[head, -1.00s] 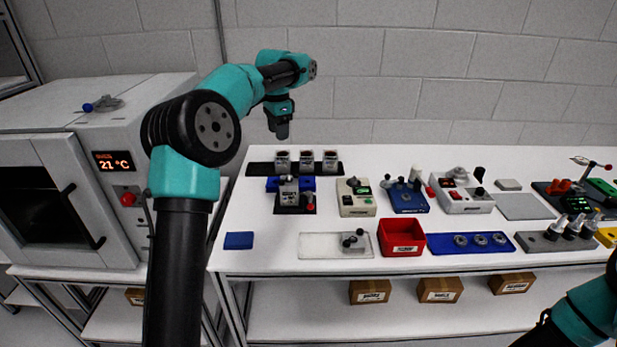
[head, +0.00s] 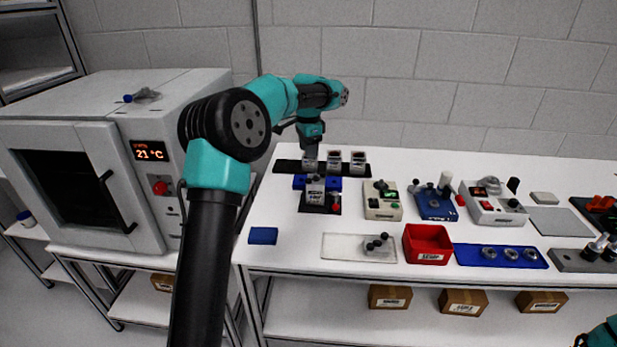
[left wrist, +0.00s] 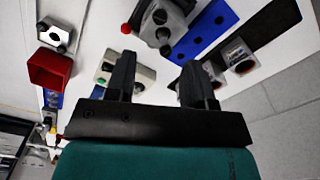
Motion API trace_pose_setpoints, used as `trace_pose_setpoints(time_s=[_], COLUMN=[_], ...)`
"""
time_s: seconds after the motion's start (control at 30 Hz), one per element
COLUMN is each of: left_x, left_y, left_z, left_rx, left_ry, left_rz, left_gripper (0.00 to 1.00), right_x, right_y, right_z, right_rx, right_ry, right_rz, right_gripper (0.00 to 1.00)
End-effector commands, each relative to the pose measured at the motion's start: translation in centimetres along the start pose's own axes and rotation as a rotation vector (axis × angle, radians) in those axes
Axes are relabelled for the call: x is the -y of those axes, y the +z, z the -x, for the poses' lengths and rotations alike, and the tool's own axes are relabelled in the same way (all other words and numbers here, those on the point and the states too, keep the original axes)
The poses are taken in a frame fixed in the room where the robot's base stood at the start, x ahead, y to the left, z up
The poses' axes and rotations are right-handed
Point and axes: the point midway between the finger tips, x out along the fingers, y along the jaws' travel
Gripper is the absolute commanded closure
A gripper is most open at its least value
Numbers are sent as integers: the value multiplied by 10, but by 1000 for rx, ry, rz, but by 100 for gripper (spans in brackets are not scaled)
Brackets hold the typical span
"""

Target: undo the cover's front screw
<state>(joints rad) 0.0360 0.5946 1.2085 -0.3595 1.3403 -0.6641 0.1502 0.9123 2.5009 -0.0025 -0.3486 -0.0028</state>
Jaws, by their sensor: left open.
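A small grey unit (head: 316,188) stands on a dark base with a red knob (head: 336,207) beside it, in front of a blue block (head: 330,182). It seems to be the servo unit; its cover and front screw are too small to make out. In the left wrist view the grey unit (left wrist: 160,20) is at the top, cut by the edge. My left gripper (head: 311,150) points down near the leftmost block of the black rack, behind the grey unit. In the left wrist view its two fingers (left wrist: 160,82) are apart with nothing between them. My right gripper is out of view.
A black rack (head: 287,165) holds three small blocks along the back. A beige button box (head: 382,201) and a blue fixture (head: 436,204) stand to the right. A red bin (head: 428,244), a pale tray (head: 340,247) and a blue pad (head: 263,236) lie in front.

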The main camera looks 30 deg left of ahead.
Motion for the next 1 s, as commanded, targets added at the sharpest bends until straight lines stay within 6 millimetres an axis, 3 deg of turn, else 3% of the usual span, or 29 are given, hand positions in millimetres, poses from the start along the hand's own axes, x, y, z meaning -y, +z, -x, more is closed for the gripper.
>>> trace_pose_setpoints(time_s=[0.5,0.7,1.0], left_x=[0,0,0], left_y=[0,0,0], left_z=[-87,-104,-106], left_rx=[2,1,0], left_ry=[2,1,0], left_rz=[0,0,1], left_gripper=[52,52,52], right_x=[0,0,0], right_y=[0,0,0], right_z=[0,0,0], right_rx=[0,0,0], right_ry=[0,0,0], right_rz=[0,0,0], right_gripper=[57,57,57])
